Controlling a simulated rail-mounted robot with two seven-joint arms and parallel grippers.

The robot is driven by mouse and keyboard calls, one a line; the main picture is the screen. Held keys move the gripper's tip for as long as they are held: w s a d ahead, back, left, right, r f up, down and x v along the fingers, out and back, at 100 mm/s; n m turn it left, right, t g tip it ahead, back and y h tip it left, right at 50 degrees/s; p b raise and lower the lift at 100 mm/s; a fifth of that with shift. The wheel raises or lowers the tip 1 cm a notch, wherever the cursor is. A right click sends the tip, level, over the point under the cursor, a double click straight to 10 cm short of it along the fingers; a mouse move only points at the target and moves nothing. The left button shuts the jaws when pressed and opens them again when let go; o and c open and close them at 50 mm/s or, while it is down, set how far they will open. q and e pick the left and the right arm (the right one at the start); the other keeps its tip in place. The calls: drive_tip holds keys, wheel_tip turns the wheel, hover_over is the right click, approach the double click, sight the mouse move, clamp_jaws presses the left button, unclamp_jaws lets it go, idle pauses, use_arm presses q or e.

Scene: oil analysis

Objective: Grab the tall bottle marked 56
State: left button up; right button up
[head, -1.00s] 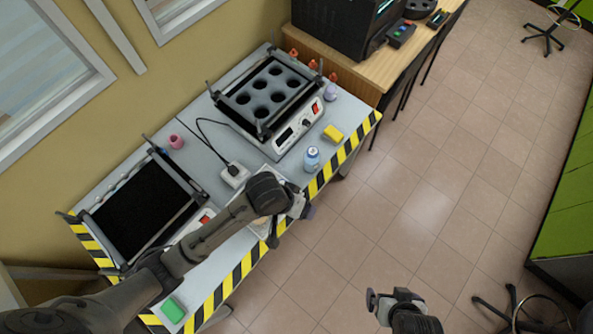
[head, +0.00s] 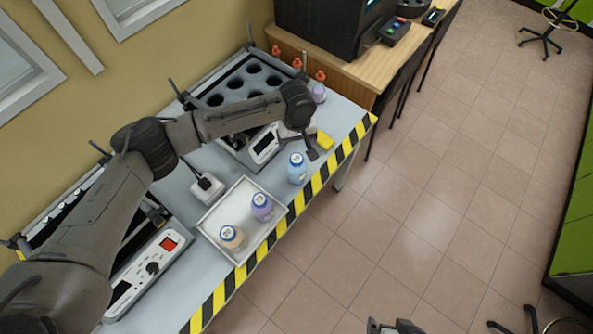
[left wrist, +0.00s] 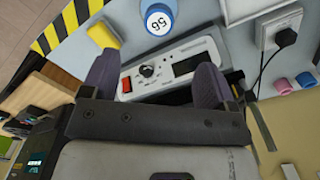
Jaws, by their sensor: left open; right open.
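The bottle marked 56 (left wrist: 158,19) is at the top of the left wrist view, seen from above with a white cap and blue body. It appears to be the upright blue bottle (head: 297,170) on the table near the striped edge in the head view. My left gripper (head: 303,143) is open and empty beyond the bottle, beside the yellow block. In the left wrist view its two dark fingers (left wrist: 155,78) are spread, with the bottle ahead of them and not between them. My right gripper (head: 393,326) is at the bottom edge of the head view, partly cut off, over the floor.
A yellow block (head: 325,141), a white power socket (head: 206,186) and a white control panel (left wrist: 180,65) are close by. Black racks stand along the wall side.

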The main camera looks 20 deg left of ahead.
sight(296, 158)
use_arm(q)
wheel_tip(296, 158, down, 7)
drive_tip(key=shift+r+b, duration=0.15)
drive_tip(key=shift+b, duration=0.25)
drive_tip(key=shift+w+f+b, duration=0.15)
drive_tip(key=shift+f+b, duration=0.4)
drive_tip(key=shift+f, duration=2.15)
drive_tip(key=shift+a, duration=0.1)
drive_tip(key=c, duration=1.4)
clamp_jaws()
drive_tip(key=shift+r, duration=0.1)
